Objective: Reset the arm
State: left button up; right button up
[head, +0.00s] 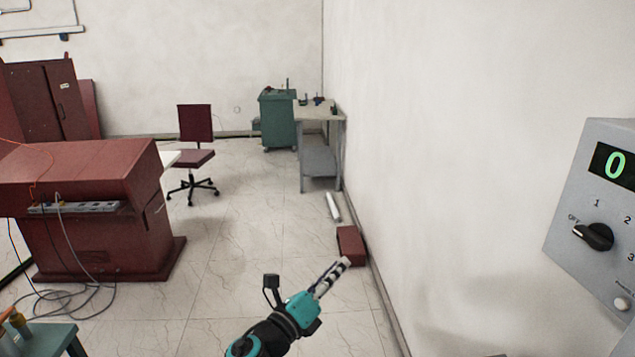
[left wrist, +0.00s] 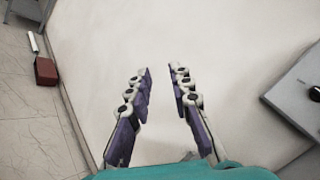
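My left gripper (head: 333,277) reaches up from the bottom middle of the head view, over the tiled floor and apart from everything around it. The left wrist view shows its two fingers (left wrist: 158,85) spread with a gap between them and nothing held. Behind the gap is only the bare white wall (left wrist: 157,45). My right gripper is in neither view.
A grey control box (head: 603,180) with a black dial (head: 594,237) and a green "0" display (head: 615,165) is at the right. A dark red box (head: 351,246) lies by the wall. A red desk (head: 95,210) stands left. The floor between is mostly clear.

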pick_arm(q)
jog(key=s+a+f+n+t+y, duration=0.1)
jog(key=s+a+n+y, duration=0.1)
jog(key=a+n+y, duration=0.6)
jog(key=s+a+f+n+y, duration=0.15)
jog(key=a+n+y, duration=0.35)
jog(key=a+n, duration=0.7)
jog(key=s+a+f+n+g+h, duration=0.1)
jog(key=s+a+f+n+g, duration=0.1)
jog(key=s+f+n+g, duration=0.7)
jog(key=s+f+n, duration=0.4)
jog(key=s+f, duration=0.3)
jog(key=s, duration=0.1)
jog(key=shift+s+n, duration=0.35)
jog(key=shift+n, duration=0.05)
